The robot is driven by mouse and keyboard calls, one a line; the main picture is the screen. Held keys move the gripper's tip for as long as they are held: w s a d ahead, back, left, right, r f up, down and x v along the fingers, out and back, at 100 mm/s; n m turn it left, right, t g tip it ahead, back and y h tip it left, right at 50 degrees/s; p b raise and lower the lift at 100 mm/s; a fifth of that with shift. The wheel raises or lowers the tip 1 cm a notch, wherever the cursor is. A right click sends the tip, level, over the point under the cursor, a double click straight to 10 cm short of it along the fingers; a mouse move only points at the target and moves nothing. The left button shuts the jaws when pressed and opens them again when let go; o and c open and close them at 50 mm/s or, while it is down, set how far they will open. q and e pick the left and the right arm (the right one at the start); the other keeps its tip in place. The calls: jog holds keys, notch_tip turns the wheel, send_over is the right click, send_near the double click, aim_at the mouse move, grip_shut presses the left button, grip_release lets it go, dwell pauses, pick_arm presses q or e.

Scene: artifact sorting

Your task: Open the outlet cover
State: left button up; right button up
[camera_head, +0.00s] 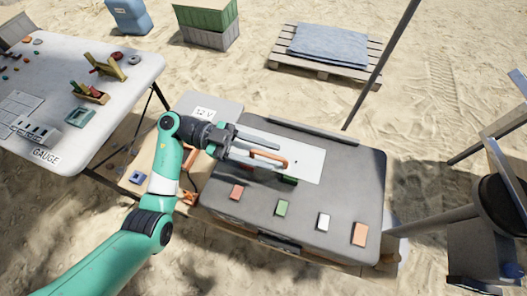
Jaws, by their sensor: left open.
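The likely outlet cover is a flat pale panel (308,166) on top of a large grey case (350,190). An orange handle (270,156) shows at the panel's left part. My left gripper (281,163) is open over that left part, with the orange handle between its two fingers in the picture. I cannot tell whether the fingers touch it. The gripper hides part of the panel, and no outlet under it is visible. My right gripper is not in view.
Red, green, white and orange blocks (323,222) line the case's front. A "12 V" label (204,113) is behind my gripper. A white table (110,65) with a gauge and wooden parts stands left. A pallet (325,65) lies behind, and poles stand right.

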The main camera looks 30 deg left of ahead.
pick_arm(q)
grip_shut()
dwell(1.3)
